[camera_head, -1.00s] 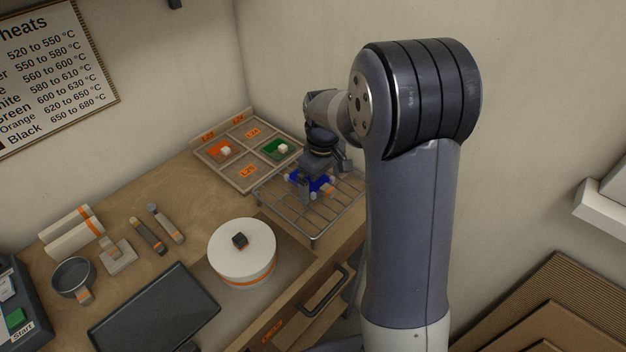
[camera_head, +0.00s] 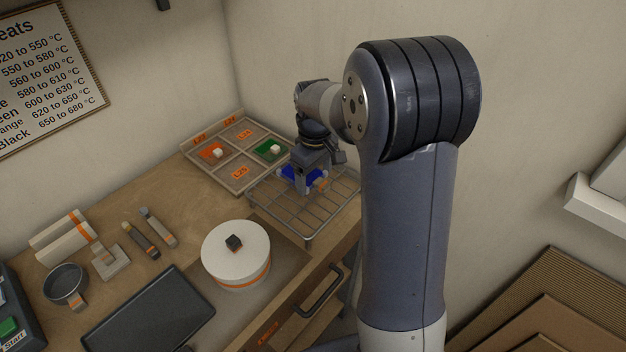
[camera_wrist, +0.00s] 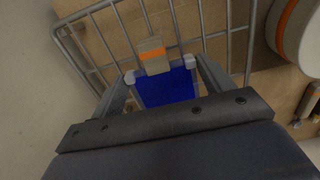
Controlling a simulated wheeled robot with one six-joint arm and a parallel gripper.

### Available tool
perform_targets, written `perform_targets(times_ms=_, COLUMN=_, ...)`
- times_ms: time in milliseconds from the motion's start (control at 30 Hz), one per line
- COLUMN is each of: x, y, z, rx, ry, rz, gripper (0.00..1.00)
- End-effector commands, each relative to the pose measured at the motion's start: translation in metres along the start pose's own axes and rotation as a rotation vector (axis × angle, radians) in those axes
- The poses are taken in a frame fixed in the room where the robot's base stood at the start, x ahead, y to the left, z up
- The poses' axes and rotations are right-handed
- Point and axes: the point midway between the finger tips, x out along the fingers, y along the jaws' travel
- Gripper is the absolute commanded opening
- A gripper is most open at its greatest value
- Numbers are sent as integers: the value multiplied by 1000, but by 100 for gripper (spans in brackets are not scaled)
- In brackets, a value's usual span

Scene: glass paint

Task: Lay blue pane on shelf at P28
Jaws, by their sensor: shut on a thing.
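The blue pane (camera_head: 290,175) is in my gripper (camera_head: 303,184), over the wire rack in the head view; the gripper hides part of it. In the wrist view the blue pane (camera_wrist: 167,88) lies between the two fingers of my gripper (camera_wrist: 160,72), with a pale block with an orange band (camera_wrist: 153,56) at its far edge. The fingertips press in from both sides. The shelf place P28 cannot be made out in either view.
The wire rack (camera_head: 290,213) stands at the bench's back right edge. Beside it is a divided tray (camera_head: 222,172) with an orange pane (camera_head: 209,155) and a green pane (camera_head: 265,153). A white lidded kiln (camera_head: 235,262) and a dark plate (camera_head: 148,310) stand nearer.

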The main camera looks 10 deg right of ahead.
Motion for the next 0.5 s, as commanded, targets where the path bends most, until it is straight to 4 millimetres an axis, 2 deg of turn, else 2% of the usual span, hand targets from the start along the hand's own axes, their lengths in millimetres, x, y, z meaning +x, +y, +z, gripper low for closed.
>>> perform_targets(times_ms=200, x=-46, y=0, z=-1, rx=0, ry=4, rz=3, gripper=53)
perform_targets(times_ms=500, x=-86, y=0, z=0, rx=0, ry=1, rz=1, gripper=53)
